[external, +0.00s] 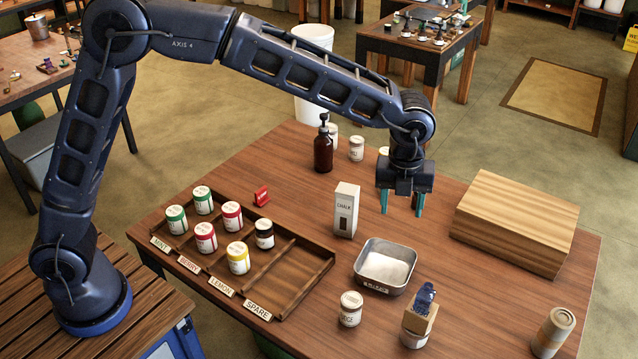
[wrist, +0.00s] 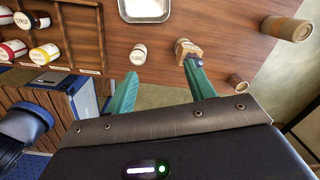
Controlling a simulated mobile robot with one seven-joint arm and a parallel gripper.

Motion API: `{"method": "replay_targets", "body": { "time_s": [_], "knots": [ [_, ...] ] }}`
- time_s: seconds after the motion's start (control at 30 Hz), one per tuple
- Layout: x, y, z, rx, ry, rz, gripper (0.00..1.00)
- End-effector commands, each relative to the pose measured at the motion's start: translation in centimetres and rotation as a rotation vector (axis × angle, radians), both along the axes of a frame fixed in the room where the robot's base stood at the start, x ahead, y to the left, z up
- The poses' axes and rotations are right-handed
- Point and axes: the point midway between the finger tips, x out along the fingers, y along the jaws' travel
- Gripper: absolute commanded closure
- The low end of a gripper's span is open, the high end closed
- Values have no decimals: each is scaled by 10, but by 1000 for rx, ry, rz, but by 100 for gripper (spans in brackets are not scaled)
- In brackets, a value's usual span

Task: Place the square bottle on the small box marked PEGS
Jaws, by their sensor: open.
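A small dark blue object (external: 425,297), which looks like the square bottle, rests on a small tan box (external: 420,318) near the table's front edge. The tan box seems to sit on a white round item (external: 413,339). No PEGS lettering is readable on it. In the wrist view the tan box (wrist: 188,48) shows with the dark blue object (wrist: 197,59) partly behind a fingertip. My gripper (external: 402,211) is open and empty, pointing down above the table, behind the metal tin and well apart from the tan box. Its teal fingers show in the wrist view (wrist: 160,72).
The metal tin (external: 409,281), a white CHALK carton (external: 346,211) and a white jar (external: 350,309) stand mid-table. A compartment tray (external: 309,282) with several labelled jars is left. A brown pump bottle (external: 323,149), wooden box (external: 515,222) and tan cylinder (external: 553,333) stand around.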

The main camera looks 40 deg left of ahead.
Motion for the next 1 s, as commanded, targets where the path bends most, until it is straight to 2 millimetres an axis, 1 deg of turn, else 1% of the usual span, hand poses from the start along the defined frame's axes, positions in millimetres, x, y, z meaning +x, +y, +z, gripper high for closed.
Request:
{"method": "replay_targets", "body": {
  "time_s": [0.03,0.07,0.1,0.17,0.2,0.27,0.3,0.33,0.37,0.4,0.47,0.5,0.57,0.6,0.67,0.7,0.77,0.8,0.87,0.9,0.97,1.0],
  "knots": [
    [6,25,15,-10,-12,77,46],
    [9,38,23,-15,-17,127,46],
    [11,57,32,-21,-24,192,46],
    [15,84,45,-32,-34,289,46],
    [16,102,53,-39,-40,354,46],
    [17,130,65,-51,-49,452,46],
    [17,148,72,-60,-56,518,46],
    [17,162,78,-66,-61,567,46],
    [16,175,83,-74,-65,617,46],
    [14,193,89,-84,-71,682,46],
    [10,219,98,-100,-79,780,46],
    [7,237,104,-111,-84,846,46],
    [2,263,111,-127,-91,945,46],
    [-3,280,115,-139,-95,1012,46],
    [-11,305,121,-157,-101,1110,46],
    [-17,321,124,-169,-105,1176,46],
    [-27,345,128,-189,-110,1274,46],
    [-33,360,131,-204,-113,1341,46],
    [-45,383,133,-226,-116,1440,46],
    [-52,397,135,-242,-119,1506,46],
    [-65,418,136,-265,-121,1603,46],
    [-74,431,136,-282,-123,1668,46]
  ]
}}
